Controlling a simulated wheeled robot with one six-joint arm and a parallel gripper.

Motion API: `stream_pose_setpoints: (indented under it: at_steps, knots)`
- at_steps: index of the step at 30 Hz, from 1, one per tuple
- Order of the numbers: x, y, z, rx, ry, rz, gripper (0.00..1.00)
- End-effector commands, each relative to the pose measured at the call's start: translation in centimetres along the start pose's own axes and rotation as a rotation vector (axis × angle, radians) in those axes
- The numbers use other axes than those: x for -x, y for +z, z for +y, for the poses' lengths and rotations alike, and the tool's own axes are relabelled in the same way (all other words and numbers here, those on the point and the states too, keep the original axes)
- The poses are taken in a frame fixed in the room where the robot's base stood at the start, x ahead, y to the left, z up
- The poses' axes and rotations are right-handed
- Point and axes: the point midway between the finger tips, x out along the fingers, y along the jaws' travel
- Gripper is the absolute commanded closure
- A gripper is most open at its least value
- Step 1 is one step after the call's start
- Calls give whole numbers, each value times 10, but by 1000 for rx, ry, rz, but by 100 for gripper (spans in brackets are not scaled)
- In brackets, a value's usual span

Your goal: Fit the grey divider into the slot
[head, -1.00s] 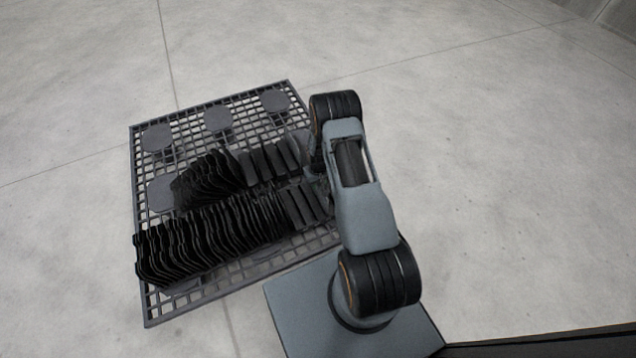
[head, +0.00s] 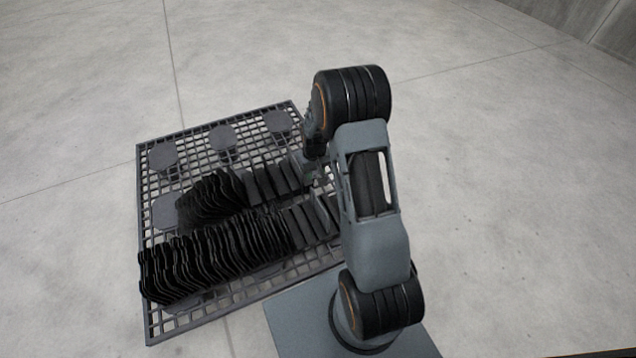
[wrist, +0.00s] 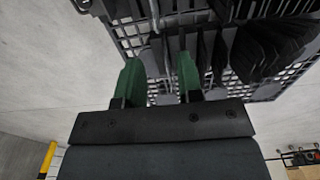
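A rack of dark plates stands on a black grid pallet (head: 152,331). Flat grey dividers (head: 266,183) stand at the right end of the back row, and more (head: 308,222) at the right end of the front row. I cannot tell which one the task means, and the slot is not clearly visible. My gripper (head: 316,178) is above the right side of the pallet, partly hidden by my arm. In the wrist view its two green fingers (wrist: 160,72) are apart, with no held piece visible between them. Dividers (wrist: 206,45) show beyond the right finger.
Black wavy plates (head: 215,250) fill the front row, with a shorter group (head: 208,195) behind. Several round grey pads (head: 221,137) lie on the pallet. A yellow post (wrist: 47,160) shows in the wrist view. The floor right of my arm is clear.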

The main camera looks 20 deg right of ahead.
Motion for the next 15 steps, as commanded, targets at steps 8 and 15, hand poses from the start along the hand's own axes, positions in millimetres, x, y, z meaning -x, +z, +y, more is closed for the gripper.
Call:
stream_pose_setpoints:
  at_steps: [8, 15]
  knots:
    - [150, 61, -43, 7, 7, 96, 66]
    - [211, 134, -66, 6, 3, 156, 66]
